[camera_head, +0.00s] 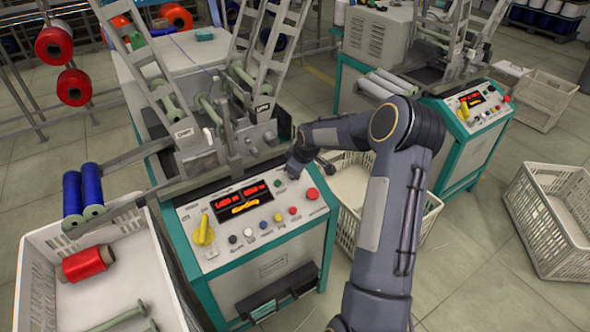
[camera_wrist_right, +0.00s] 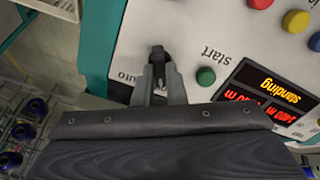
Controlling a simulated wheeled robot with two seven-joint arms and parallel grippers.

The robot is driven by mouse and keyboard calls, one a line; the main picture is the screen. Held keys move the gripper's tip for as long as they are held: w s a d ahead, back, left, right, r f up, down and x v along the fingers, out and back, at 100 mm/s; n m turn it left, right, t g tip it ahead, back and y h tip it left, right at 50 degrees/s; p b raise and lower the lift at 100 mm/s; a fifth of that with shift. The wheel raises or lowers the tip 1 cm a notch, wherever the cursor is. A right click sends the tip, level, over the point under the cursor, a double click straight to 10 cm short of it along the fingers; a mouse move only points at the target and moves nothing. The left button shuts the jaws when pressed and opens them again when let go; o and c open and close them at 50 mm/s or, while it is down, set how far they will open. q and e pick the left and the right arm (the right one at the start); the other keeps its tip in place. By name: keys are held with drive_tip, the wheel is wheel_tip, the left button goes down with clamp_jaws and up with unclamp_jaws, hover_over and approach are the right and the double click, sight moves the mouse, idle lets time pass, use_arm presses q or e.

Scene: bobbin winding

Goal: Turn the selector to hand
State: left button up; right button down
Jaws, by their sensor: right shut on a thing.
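The selector (camera_wrist_right: 158,58) is a small dark knob on the white control panel of the near winding machine, in the right wrist view. My right gripper (camera_wrist_right: 159,80) is shut on it, with a grey finger on each side. A label ending in "uto" is printed beside the fingers; no "hand" label is readable. In the head view my right gripper (camera_head: 292,170) reaches the upper right of the panel (camera_head: 200,262) and covers the selector. The knob's exact setting cannot be told. My left gripper is not in view.
A green button (camera_wrist_right: 205,76) by the word "start" and a display (camera_wrist_right: 275,92) reading "standing" lie close to the gripper. A red button (camera_head: 312,193) and a yellow rotary handle (camera_head: 203,232) are on the panel. A white crate (camera_head: 100,270) stands left.

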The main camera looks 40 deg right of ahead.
drive_tip(key=shift+n, duration=0.3)
drive_tip(key=c, duration=1.5)
unclamp_jaws()
drive_tip(key=v, duration=0.7)
drive_tip(key=shift+s+r+p, duration=0.2)
drive_tip(key=shift+r+p, duration=0.15)
